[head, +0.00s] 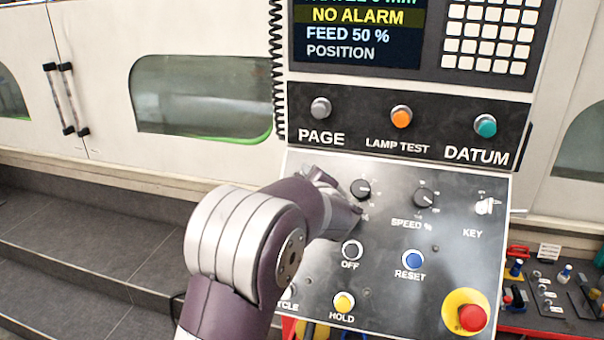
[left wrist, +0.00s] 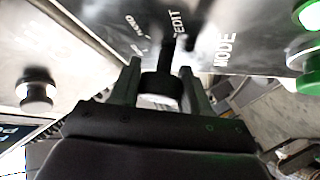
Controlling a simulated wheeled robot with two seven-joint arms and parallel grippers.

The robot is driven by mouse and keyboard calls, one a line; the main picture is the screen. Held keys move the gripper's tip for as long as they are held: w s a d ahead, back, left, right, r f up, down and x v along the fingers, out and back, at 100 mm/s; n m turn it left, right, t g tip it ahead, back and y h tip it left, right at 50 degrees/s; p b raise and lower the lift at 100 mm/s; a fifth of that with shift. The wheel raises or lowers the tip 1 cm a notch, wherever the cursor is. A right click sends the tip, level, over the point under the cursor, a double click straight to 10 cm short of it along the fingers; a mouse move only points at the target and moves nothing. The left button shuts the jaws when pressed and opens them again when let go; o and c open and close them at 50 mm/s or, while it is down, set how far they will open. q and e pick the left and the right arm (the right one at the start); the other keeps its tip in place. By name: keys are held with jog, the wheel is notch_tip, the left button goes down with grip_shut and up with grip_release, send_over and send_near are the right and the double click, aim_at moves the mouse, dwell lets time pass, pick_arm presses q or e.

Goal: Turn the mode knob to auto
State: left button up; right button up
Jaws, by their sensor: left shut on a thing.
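My left gripper (left wrist: 160,72) is shut on the dark, round mode knob (left wrist: 161,86) in the left wrist view, with one finger on each side of it. The labels MODE (left wrist: 224,50) and EDIT (left wrist: 177,25) are on the panel beside it, with another smaller label too blurred to read. I cannot tell for sure which label the knob points to. In the head view my left arm comes in from the lower left to the panel's upper left; it hides the knob and most of the gripper. My right gripper is not in view.
The grey control panel (head: 390,265) also carries a black knob (head: 360,188), a SPEED % knob (head: 424,197), a key switch (head: 487,206), OFF (head: 352,249), RESET (head: 413,259) and HOLD (head: 343,302) buttons, and a red emergency stop (head: 471,317). A coiled cable (head: 277,70) hangs beside the screen.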

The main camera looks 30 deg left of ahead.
pick_arm(q)
jog(key=shift+f, duration=0.1)
dwell(0.4)
jog(key=o, duration=1)
jog(key=shift+s+d, duration=0.25)
jog(key=shift+d, duration=0.05)
jog(key=b+v, duration=0.4)
jog(key=v, duration=0.8)
